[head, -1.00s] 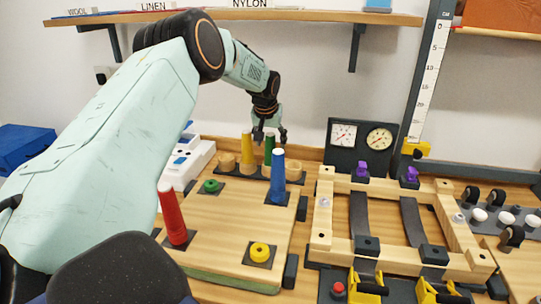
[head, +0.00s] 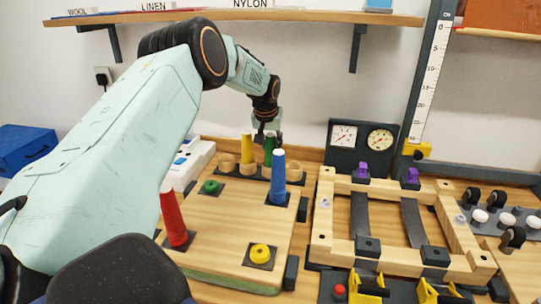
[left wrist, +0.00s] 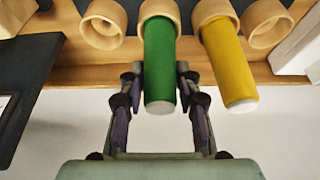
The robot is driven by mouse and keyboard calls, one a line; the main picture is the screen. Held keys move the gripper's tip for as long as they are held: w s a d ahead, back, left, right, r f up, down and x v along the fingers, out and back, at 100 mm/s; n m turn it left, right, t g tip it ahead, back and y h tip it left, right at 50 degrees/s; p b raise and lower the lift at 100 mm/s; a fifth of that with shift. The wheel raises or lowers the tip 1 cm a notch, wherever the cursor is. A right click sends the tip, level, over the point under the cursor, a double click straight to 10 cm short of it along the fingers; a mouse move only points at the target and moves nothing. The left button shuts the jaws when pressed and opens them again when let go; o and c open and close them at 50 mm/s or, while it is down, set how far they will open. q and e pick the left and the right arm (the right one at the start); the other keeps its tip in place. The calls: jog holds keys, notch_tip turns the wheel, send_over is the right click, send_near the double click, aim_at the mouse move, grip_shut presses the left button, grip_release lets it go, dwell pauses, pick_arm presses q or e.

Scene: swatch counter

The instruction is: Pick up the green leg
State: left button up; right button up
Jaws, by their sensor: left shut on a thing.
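The green leg (left wrist: 160,68) stands in a round wooden cup (left wrist: 158,11) in the left wrist view, its pale tip toward the camera. My left gripper (left wrist: 160,75) has a finger on each side of it and is shut on it. In the head view the green leg (head: 269,150) is at the back of the wooden board, partly hidden by my left gripper (head: 267,139). The yellow leg (head: 247,150) stands in the cup just left of it; it also shows in the left wrist view (left wrist: 228,60). My right gripper is not in view.
A blue leg (head: 278,178) and a red leg (head: 173,216) stand on the board (head: 222,232). Green (head: 211,187) and yellow (head: 260,251) rings sit in its other corners. Empty cups flank the legs. A wooden frame (head: 322,215) and gauges (head: 362,138) are to the right.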

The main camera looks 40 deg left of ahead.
pick_arm(q)
grip_shut()
jog(key=shift+r, duration=0.4)
notch_tip(320, 180, up, 9)
jog(key=shift+r+p, duration=0.1)
jog(key=shift+p, duration=0.25)
jog(key=shift+r, duration=0.1)
